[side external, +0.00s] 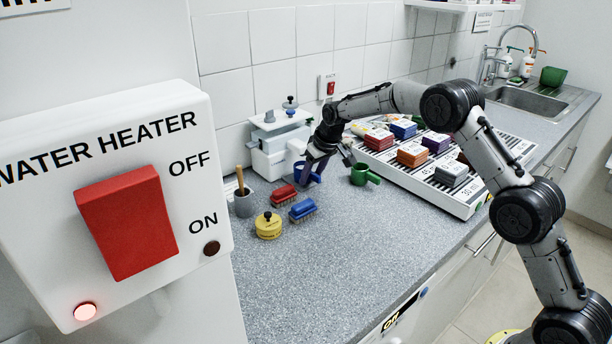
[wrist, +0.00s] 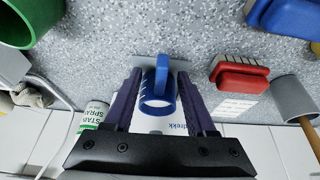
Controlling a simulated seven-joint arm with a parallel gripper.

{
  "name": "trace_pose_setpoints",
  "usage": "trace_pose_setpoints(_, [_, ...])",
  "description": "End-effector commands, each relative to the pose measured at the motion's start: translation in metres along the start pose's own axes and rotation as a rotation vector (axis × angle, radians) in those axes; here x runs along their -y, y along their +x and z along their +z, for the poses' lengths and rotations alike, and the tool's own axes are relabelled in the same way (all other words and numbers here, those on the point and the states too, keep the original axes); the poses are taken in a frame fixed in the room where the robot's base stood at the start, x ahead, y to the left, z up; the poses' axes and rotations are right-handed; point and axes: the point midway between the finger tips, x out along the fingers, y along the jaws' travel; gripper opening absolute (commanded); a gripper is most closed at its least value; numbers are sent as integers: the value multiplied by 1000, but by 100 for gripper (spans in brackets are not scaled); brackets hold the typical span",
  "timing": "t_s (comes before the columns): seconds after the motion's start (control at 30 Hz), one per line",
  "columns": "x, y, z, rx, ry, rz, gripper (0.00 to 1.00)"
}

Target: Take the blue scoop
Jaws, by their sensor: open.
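The blue scoop (side external: 308,174) stands on the grey speckled counter, in front of the white apparatus. In the side external view, my gripper (side external: 319,167) is down at the scoop and hides part of it. In the wrist view, the scoop (wrist: 158,99) lies between the two spread fingers of my gripper (wrist: 158,76), with its handle toward the top of the picture. The fingers stand on either side of it. Whether either finger touches it I cannot tell.
A green scoop (side external: 361,175) stands to the right. A red brush (side external: 284,195), blue brush (side external: 302,210), yellow round object (side external: 268,226) and grey mortar (side external: 244,205) are to the left. The white apparatus (side external: 281,146) is behind. A ribbed tray (side external: 452,206) holds coloured blocks. The front counter is clear.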

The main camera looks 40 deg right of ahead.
Motion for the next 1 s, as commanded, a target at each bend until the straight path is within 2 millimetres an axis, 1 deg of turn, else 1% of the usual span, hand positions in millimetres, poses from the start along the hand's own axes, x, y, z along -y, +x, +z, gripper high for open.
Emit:
trace_pose_setpoints(0.17, [0,0,0,0,0,0,56])
trace_pose_setpoints(0.27, [0,0,0,0,0,0,40])
trace_pose_setpoints(0.4, [0,0,0,0,0,0,15])
trace_pose_setpoints(0.5, [0,0,0,0,0,0,0])
trace_pose_setpoints(1.0, [0,-2,-1,-1,0,0,0])
